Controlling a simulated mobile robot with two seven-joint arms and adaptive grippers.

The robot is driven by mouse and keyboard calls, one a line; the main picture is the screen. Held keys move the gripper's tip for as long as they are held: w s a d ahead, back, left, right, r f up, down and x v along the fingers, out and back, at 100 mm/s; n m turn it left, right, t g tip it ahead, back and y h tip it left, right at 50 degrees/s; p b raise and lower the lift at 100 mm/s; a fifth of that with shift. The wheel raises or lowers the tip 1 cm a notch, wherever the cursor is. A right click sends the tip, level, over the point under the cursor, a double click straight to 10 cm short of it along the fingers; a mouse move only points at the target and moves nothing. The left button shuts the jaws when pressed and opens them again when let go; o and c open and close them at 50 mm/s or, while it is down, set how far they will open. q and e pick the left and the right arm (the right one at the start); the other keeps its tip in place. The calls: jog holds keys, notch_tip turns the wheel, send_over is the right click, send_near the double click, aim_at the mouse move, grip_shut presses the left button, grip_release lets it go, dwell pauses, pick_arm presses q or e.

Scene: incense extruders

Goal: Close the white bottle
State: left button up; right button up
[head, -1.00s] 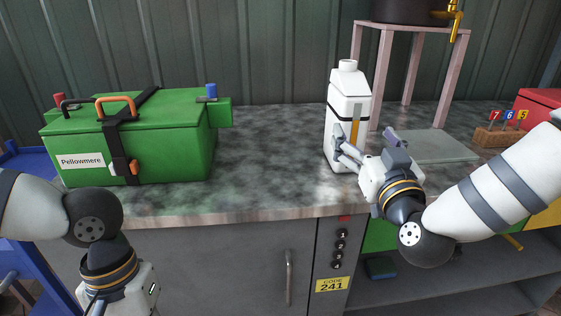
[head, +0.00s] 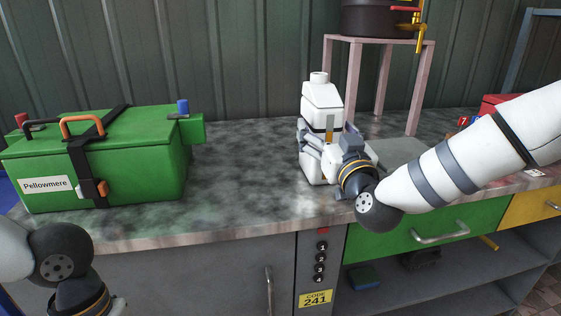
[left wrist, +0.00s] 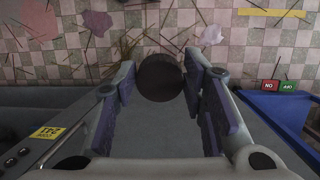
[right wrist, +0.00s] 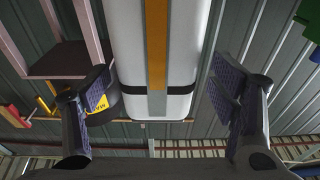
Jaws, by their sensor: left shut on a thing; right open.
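The white bottle (head: 322,100) stands upright on the counter in the head view, with a short white neck at its top. An orange and grey stripe and a dark band show on it in the right wrist view (right wrist: 125,45). My right gripper (head: 328,143) is open, with its fingers on either side of the bottle's body; in the right wrist view gaps show on both sides. My left gripper (left wrist: 160,95) is shut on a dark round thing (left wrist: 160,78), which looks like a cap, above the floor in front of the counter. Its fingers are out of the head view.
A green box (head: 130,150) labelled Pellowmere stands on the counter (head: 240,160) at left. A pink stand (head: 418,90) with a dark pot (head: 375,20) is behind the bottle. The counter between box and bottle is clear. Drawers are below at right.

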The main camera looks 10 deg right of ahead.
pick_arm(q)
jog(key=shift+s+f+b, duration=0.15)
jog(key=shift+f+b, duration=0.2)
jog(key=shift+f, duration=0.35)
pick_arm(e)
jog(key=w, duration=0.5)
jog(key=shift+r, duration=0.35)
jog(key=c, duration=1.5)
jog(key=shift+r, duration=0.15)
grip_shut()
